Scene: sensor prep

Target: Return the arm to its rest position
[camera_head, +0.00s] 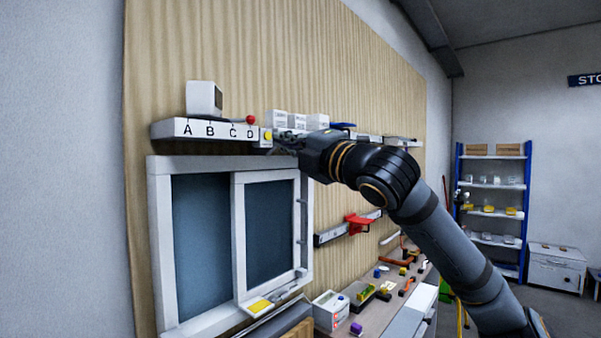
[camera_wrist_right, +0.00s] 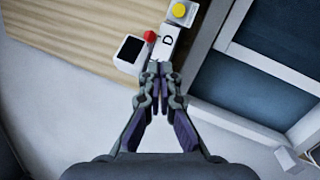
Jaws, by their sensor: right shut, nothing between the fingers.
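My right arm reaches up from the lower right in the head view to the wooden wall panel (camera_head: 380,60). Its gripper (camera_head: 280,140) is at the right end of the white ledge (camera_head: 170,130) marked A, B, C, D, near the yellow button (camera_head: 267,136). In the right wrist view the fingers (camera_wrist_right: 158,70) are together and empty, below the letter D in the picture. The red knob (camera_wrist_right: 150,36) and the yellow button (camera_wrist_right: 179,11) show beyond the fingertips. I cannot tell whether the fingers touch the ledge. My left gripper is not in view.
A white box with a dark face (camera_head: 204,99) stands on the ledge. A sliding window (camera_head: 240,235) is below it. A red part (camera_head: 357,223) sits on a lower rail. A workbench (camera_head: 375,315) with several small items and a blue shelf (camera_head: 459,180) are at the right.

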